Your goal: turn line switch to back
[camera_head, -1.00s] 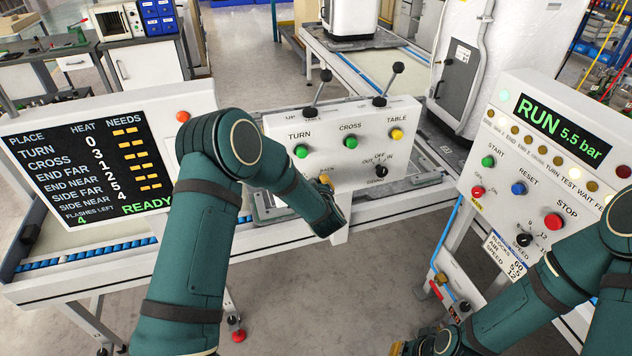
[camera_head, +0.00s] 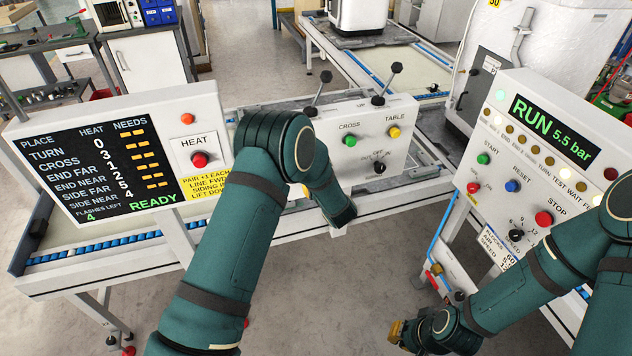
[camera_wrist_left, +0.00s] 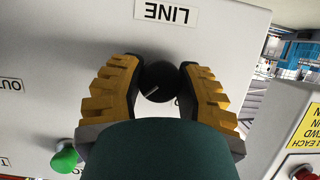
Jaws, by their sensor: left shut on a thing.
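The line switch is a black round knob (camera_wrist_left: 160,82) with a pale pointer mark, on a white panel beside the upside-down LINE label (camera_wrist_left: 167,12) in the left wrist view. The mark points down and left there. My left gripper (camera_wrist_left: 160,88) has its yellow ridged fingers on both sides of the knob and is shut on it. In the head view my left arm hides the knob and most of this gripper; the white control panel (camera_head: 400,158) shows behind it. My right gripper (camera_head: 397,334) hangs low at the right, partly hidden, its fingers unclear.
The panel has two upright black levers (camera_head: 388,82), a yellow button (camera_head: 394,132) and a black selector (camera_head: 379,167). A heat display (camera_head: 90,165) with a red HEAT button (camera_head: 199,160) stands left. A RUN console (camera_head: 500,150) with a red STOP button (camera_head: 543,218) stands right, near my right arm.

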